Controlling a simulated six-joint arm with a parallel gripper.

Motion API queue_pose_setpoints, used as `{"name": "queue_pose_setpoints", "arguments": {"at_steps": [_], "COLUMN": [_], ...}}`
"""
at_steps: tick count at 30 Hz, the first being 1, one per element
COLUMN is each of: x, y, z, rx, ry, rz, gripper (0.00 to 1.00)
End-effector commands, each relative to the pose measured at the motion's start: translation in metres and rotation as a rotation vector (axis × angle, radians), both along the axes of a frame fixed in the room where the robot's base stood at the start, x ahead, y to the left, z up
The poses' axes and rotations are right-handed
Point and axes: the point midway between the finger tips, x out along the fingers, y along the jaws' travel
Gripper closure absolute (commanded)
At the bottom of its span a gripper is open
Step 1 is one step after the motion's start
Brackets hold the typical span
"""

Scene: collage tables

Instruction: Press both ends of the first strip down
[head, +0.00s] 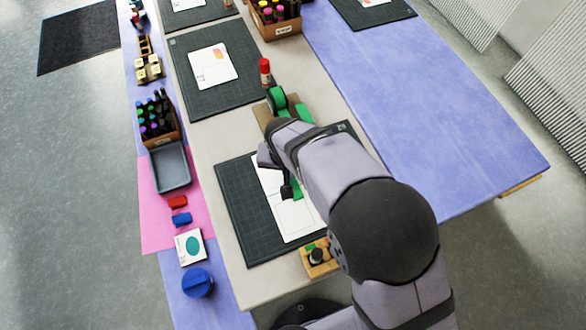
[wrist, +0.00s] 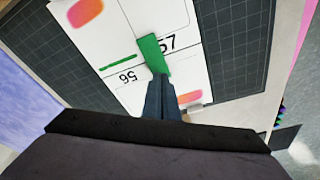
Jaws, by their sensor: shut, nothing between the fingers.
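A short green strip (head: 298,189) lies on the white card (head: 296,222) on the near dark cutting mat (head: 236,206). In the wrist view the strip (wrist: 152,52) runs between the printed numbers 57 and 56, across a line on the card (wrist: 103,40). My gripper (head: 288,191) is shut and empty, pointing down at the card. In the wrist view its fingertips (wrist: 160,80) are at the strip's lower end and hide part of it. I cannot tell whether they touch it. A thin green line (wrist: 118,62) shows left of the strip.
A green tape dispenser (head: 278,99) and a red glue stick (head: 265,71) stand beyond my arm. A wooden block (head: 318,258) sits by the mat's near edge. A grey tray (head: 170,167), marker box (head: 158,122) and blue round container (head: 197,283) are at left.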

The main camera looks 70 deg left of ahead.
Motion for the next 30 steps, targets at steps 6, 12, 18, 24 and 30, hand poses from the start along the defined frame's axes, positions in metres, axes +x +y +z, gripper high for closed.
{"name": "queue_pose_setpoints", "arguments": {"at_steps": [6,12,18,24,30], "x": [0.0000,0.0000,0.0000,0.0000,0.0000], "y": [0.0000,0.0001,0.0001,-0.0001,-0.0002], "z": [-0.0048,-0.0084,-0.0095,-0.0096,-0.0096], "rx": [0.000,0.000,0.000,0.000,-0.001], "ry": [0.000,0.000,0.000,0.000,0.001], "rz": [0.000,0.000,0.000,0.000,0.000], "gripper": [1.00,1.00,1.00,1.00,1.00]}}
